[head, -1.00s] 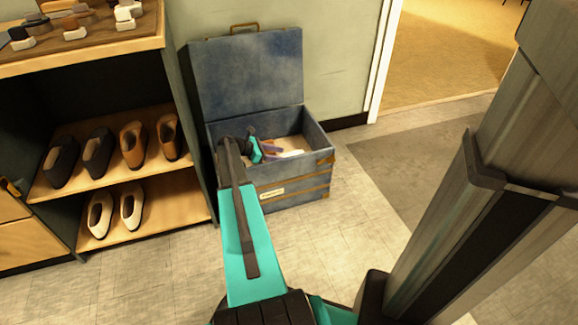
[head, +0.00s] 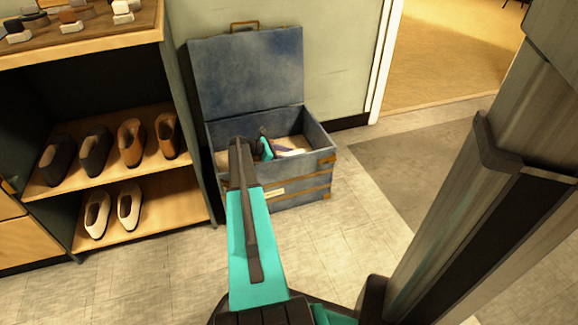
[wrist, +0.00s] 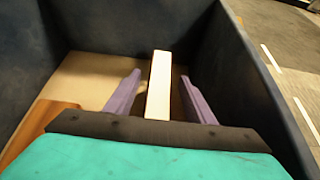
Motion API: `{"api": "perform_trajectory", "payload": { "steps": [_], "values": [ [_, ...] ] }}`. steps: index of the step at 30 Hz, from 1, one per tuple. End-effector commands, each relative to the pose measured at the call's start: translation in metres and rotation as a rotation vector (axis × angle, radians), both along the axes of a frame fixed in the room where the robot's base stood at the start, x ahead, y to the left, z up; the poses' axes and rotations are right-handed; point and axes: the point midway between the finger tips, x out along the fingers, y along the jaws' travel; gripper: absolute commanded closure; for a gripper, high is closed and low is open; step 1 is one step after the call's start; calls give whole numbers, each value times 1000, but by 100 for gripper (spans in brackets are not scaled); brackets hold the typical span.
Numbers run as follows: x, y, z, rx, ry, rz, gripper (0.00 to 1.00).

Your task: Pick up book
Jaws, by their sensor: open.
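A narrow cream block, which looks like the book (wrist: 159,85), sits inside the blue trunk (wrist: 265,85) in the wrist view. A pale bit of it shows in the head view (head: 293,153). My gripper (wrist: 160,77) is open, with one purple finger on each side of the book and a gap on both sides. In the head view my gripper (head: 274,151) is down inside the open trunk (head: 318,139), partly hidden by my arm and the trunk's front wall. How deep the fingers reach beside the book I cannot tell.
A brown flat item (wrist: 38,122) lies at the left in the trunk. The trunk's walls stand close around my gripper, and its raised lid (head: 247,75) is behind. A shoe shelf (head: 150,190) stands to the left. The floor to the right is clear.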

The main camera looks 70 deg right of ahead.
Motion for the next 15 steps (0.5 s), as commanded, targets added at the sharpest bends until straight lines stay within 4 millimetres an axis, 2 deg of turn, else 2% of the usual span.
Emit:
{"api": "perform_trajectory", "payload": {
  "steps": [9, 15],
  "values": [
    [0, 0, 0, 0, 0, -1, 52],
    [-1, 0, 0, 0, 0, -1, 86]
  ]
}}
